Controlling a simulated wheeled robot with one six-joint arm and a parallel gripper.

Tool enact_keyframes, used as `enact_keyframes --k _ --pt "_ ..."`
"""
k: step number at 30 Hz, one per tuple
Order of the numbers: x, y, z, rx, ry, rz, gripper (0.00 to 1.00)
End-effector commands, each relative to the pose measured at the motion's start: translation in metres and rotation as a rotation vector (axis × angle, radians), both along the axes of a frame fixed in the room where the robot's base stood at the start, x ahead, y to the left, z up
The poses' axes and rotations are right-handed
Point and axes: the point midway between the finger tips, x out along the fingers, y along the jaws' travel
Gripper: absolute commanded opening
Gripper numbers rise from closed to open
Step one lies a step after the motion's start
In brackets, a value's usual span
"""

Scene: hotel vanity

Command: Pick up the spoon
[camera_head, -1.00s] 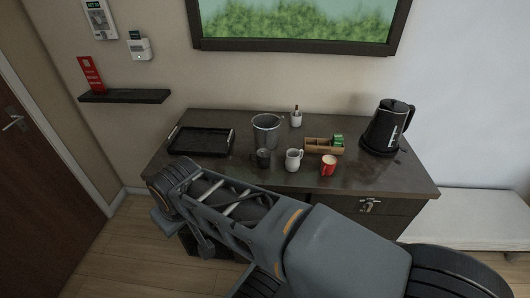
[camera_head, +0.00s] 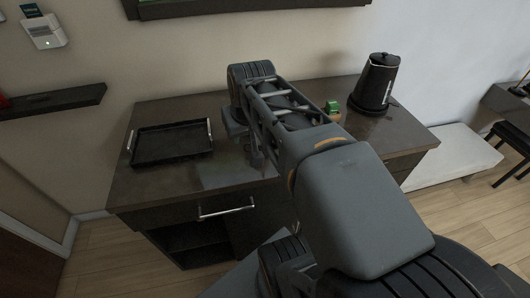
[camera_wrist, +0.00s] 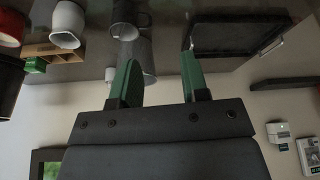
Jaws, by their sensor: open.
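I cannot make out a spoon in either current view. My gripper (camera_wrist: 158,80) shows in the wrist view with two green-padded fingers apart and nothing visible held between them. In that view, which is upside down, a black mug (camera_wrist: 125,22), a white mug (camera_wrist: 67,25) and a red cup (camera_wrist: 10,28) stand on the counter beyond the fingers. A grey bucket (camera_wrist: 148,58) is partly hidden behind the left finger. A small pale object (camera_wrist: 110,74) beside that finger is too small to identify. In the head view my arm hides the middle of the counter.
A black tray (camera_head: 170,146) with metal handles lies on the counter's left. A black kettle (camera_head: 376,82) stands at the right end. Green packets (camera_head: 332,106) sit in a wooden box (camera_wrist: 52,50). A dark wall shelf (camera_head: 55,101) is left of the dark counter (camera_head: 135,190).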

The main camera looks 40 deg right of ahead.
Motion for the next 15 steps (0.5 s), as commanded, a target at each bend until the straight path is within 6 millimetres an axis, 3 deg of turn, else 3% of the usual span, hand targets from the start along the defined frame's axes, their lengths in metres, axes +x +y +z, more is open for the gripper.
enact_keyframes --k 1,3,6,15 --pt "0.0 -0.018 -0.01 0.0 -0.002 -0.053 0.41" --pt "-0.001 -0.037 -0.007 -0.001 -0.003 -0.105 0.41" --pt "-0.003 -0.057 -0.007 0.0 -0.005 -0.155 0.41" --pt "0.012 -0.075 -0.047 0.002 -0.001 -0.18 0.41"
